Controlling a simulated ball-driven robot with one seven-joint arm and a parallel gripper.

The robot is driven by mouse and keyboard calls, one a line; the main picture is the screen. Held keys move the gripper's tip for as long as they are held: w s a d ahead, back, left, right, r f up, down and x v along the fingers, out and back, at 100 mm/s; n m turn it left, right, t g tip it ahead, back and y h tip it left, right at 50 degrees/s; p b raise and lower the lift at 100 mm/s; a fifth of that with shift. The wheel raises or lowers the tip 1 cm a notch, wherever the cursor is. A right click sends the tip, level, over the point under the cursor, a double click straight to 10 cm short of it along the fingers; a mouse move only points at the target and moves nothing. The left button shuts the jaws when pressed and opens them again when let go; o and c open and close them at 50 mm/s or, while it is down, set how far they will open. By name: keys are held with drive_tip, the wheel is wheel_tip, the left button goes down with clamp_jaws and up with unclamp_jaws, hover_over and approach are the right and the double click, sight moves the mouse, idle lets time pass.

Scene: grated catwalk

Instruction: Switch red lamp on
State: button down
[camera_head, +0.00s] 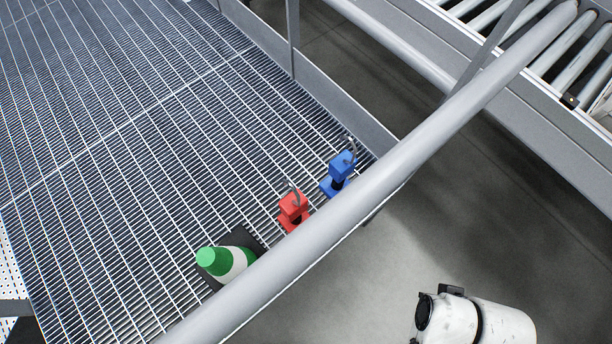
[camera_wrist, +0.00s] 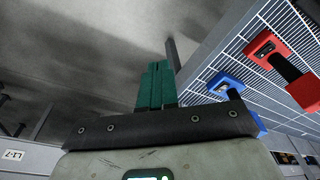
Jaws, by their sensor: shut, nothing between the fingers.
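The red lamp (camera_head: 291,209) stands on the grating just behind the thick grey rail, which hides its lower part. It also shows at the upper right of the wrist view (camera_wrist: 304,92), with a red head, dark face and black stem; I see no glow on it. My gripper (camera_wrist: 157,66) has green fingers, which are together and empty. The fingers point away from the red lamp, which is to their right and apart from them. The gripper is not clearly seen in the head view.
A blue lamp (camera_head: 340,168) stands right of the red one; in the wrist view (camera_wrist: 225,83) it is nearer my fingers. The grey rail (camera_head: 385,182) crosses in front. A roller conveyor (camera_head: 560,70) is at upper right.

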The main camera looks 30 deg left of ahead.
drive_tip(key=w+a+f+n+y+b, duration=0.1)
drive_tip(key=a+n, duration=0.4)
drive_tip(key=a, duration=0.8)
drive_tip(key=a+n+y+b, duration=0.1)
drive_tip(key=a+n, duration=0.4)
drive_tip(key=a, duration=0.8)
drive_tip(key=shift+w+a+f+g+y+b, duration=0.3)
drive_tip(key=shift+w+a+f+g, duration=0.1)
drive_tip(key=b+x, duration=0.1)
drive_tip(key=x, duration=0.7)
drive_tip(key=b+x, duration=0.1)
drive_tip(key=x, duration=0.3)
drive_tip(key=shift+s+d+f+b, duration=0.2)
drive_tip(key=shift+d+f+b, duration=0.1)
drive_tip(key=shift+d+b, duration=0.05)
drive_tip(key=shift+s+f, duration=0.1)
drive_tip(key=shift+f, duration=0.65)
drive_tip(key=shift+a+f, duration=0.1)
drive_tip(key=shift+f, duration=0.05)
drive_tip(key=shift+w+d+r+p, duration=0.15)
drive_tip(key=shift+w+p, duration=0.1)
drive_tip(key=shift+w, duration=0.05)
drive_tip(key=shift+w+d+r+p, duration=0.1)
drive_tip(key=shift+w+r+p, duration=0.1)
drive_tip(key=shift+w, duration=0.15)
